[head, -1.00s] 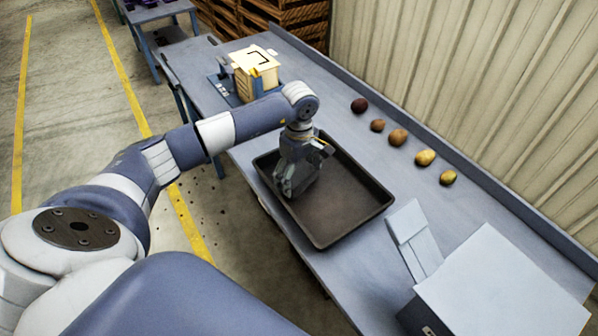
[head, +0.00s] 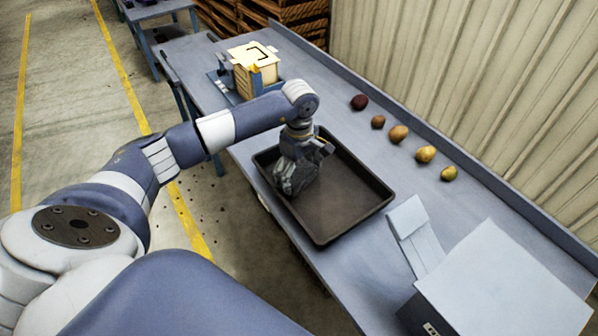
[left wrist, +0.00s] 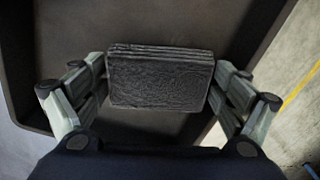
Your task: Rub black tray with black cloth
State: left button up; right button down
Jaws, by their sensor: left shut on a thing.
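The black tray (head: 345,205) lies on the grey table, a shallow rectangle with a raised rim. My left gripper (head: 297,180) is over the tray's left part, pointing down into it. In the left wrist view the gripper (left wrist: 158,85) is shut on the black cloth (left wrist: 158,82), a folded, textured dark pad held between the fingers. The tray (left wrist: 60,60) spreads out beneath the cloth there. Whether the cloth touches the tray floor I cannot tell. My right gripper is not in view.
A yellowish box-like device (head: 254,70) stands at the far end. A light grey box (head: 500,285) with an open flap is at the near right. Yellow lines mark the floor at left.

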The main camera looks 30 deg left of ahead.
pick_arm(q)
jog(key=shift+f+b, duration=0.45)
jog(key=shift+f, duration=0.1)
jog(key=shift+w+a+b, duration=0.2)
jog(key=shift+a+b, duration=0.2)
jog(key=shift+a, duration=0.1)
jog(key=shift+w+a+b, duration=0.25)
jog(key=shift+a+b, duration=0.1)
jog(key=shift+a, duration=0.25)
jog(key=shift+w+a+b, duration=0.25)
jog(key=shift+a+b, duration=0.1)
jog(key=shift+a, duration=0.2)
jog(key=shift+f, duration=0.1)
jog(key=shift+s+d, duration=0.25)
jog(key=shift+d, duration=0.25)
jog(key=shift+s+d, duration=0.25)
jog(key=shift+d, duration=0.4)
jog(key=shift+s+d, duration=0.25)
jog(key=shift+d, duration=0.35)
